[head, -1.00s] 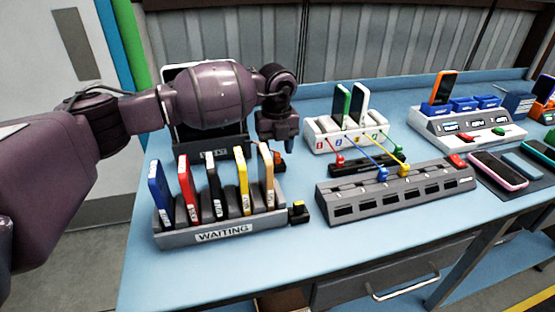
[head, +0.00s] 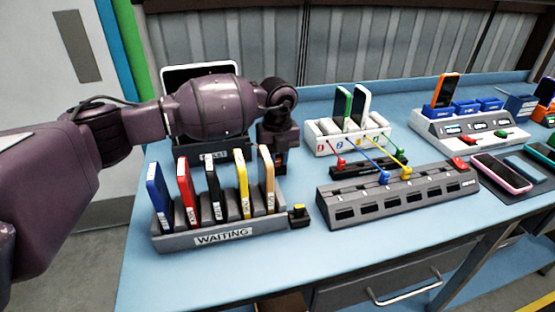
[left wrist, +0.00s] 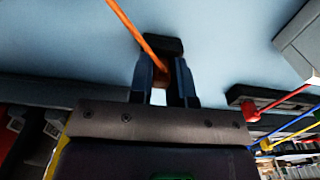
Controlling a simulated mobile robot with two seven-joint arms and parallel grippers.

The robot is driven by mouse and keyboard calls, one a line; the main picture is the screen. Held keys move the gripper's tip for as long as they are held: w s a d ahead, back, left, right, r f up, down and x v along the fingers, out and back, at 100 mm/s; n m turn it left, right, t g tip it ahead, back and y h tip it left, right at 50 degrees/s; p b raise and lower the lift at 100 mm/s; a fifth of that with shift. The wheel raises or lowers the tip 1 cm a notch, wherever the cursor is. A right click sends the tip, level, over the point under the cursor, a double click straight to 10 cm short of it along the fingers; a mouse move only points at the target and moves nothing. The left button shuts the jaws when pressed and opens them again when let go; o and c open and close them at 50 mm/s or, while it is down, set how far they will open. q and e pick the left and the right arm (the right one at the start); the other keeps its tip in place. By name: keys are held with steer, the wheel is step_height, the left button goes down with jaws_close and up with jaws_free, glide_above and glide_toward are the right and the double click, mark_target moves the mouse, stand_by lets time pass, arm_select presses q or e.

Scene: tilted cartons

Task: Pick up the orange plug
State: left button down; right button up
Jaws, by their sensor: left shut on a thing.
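The orange plug (left wrist: 162,77) is between the two fingers of my left gripper (left wrist: 164,74) in the left wrist view. An orange cable runs up and left from it. A dark block lies just beyond the fingertips in that view. In the head view my left gripper (head: 280,170) points down behind the right end of the grey WAITING rack, low over the blue bench. Only a small bit of orange shows there, and the wrist hides most of the plug. My right gripper is not in view.
The WAITING rack (head: 166,240) holds several upright coloured phones. A small black block with a yellow top (head: 299,217) sits at its right end. A grey strip of sockets (head: 398,200) and a white rack (head: 322,140) with red, blue and yellow cables stand to the right. The front bench strip is clear.

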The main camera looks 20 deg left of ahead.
arm_select(q)
step_height(320, 180, up, 20)
steer(key=p, duration=0.2)
steer(key=shift+p, duration=0.3)
steer(key=shift+r, duration=0.3)
stand_by(0.3)
steer(key=shift+r+p, duration=0.15)
steer(key=shift+p, duration=0.15)
steer(key=shift+r, duration=0.1)
steer(key=shift+r, duration=0.15)
